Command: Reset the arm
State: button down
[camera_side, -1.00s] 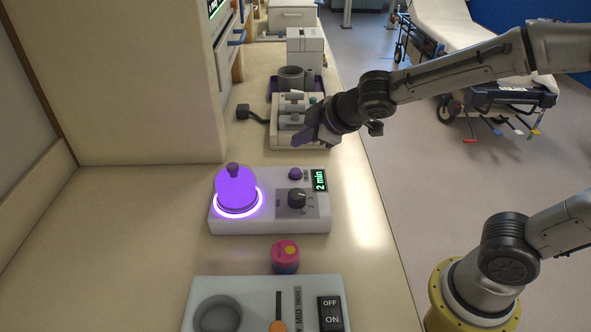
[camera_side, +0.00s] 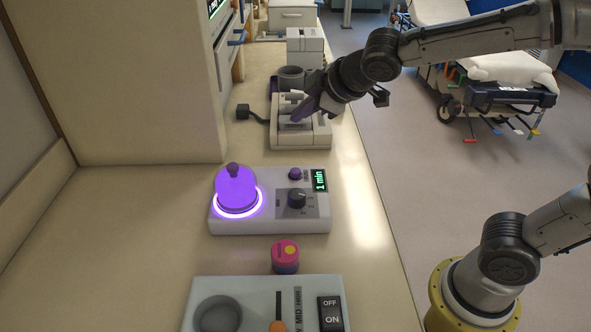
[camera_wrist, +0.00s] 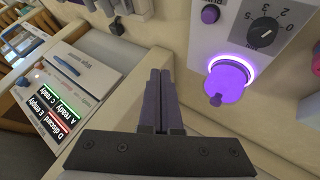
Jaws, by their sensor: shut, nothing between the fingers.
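My gripper (camera_side: 301,114) is shut and empty. In the side view it hangs over or just in front of a white device (camera_side: 301,140) on the bench; I cannot tell whether it touches it. In the wrist view the shut purple-grey fingers (camera_wrist: 160,95) point over bare bench top. A white unit with a purple dome (camera_side: 236,188) ringed by a glowing purple light stands nearer the camera. Its display (camera_side: 319,180) reads "1 min". The dome also shows at the right of the wrist view (camera_wrist: 229,83).
A pink and purple round container (camera_side: 285,256) stands between the dome unit and a grey unit (camera_side: 250,290) with an ON/OFF switch. A grey round vessel (camera_side: 291,77) and white boxes stand farther back. A tall beige cabinet (camera_side: 125,80) stands left. Bench front left is clear.

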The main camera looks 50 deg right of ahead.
jog(key=shift+d, duration=0.1)
jog(key=s+d+r+m+h, duration=0.1)
jog(key=s+d+r+m, duration=0.15)
jog(key=s, duration=0.35)
jog(key=s+d+r+m, duration=0.2)
jog(key=s+d+r, duration=0.15)
jog(key=s, duration=0.25)
jog(key=s+a+f+m+g, duration=0.1)
jog(key=s+f+m, duration=0.1)
jog(key=s+f, duration=0.2)
jog(key=s+f+m+g+y, duration=0.1)
jog(key=s+f, duration=0.3)
jog(key=s, duration=0.5)
jog(key=shift+a+f+m+g, duration=0.35)
jog(key=shift+a+m+g, duration=0.1)
jog(key=shift+g, duration=0.35)
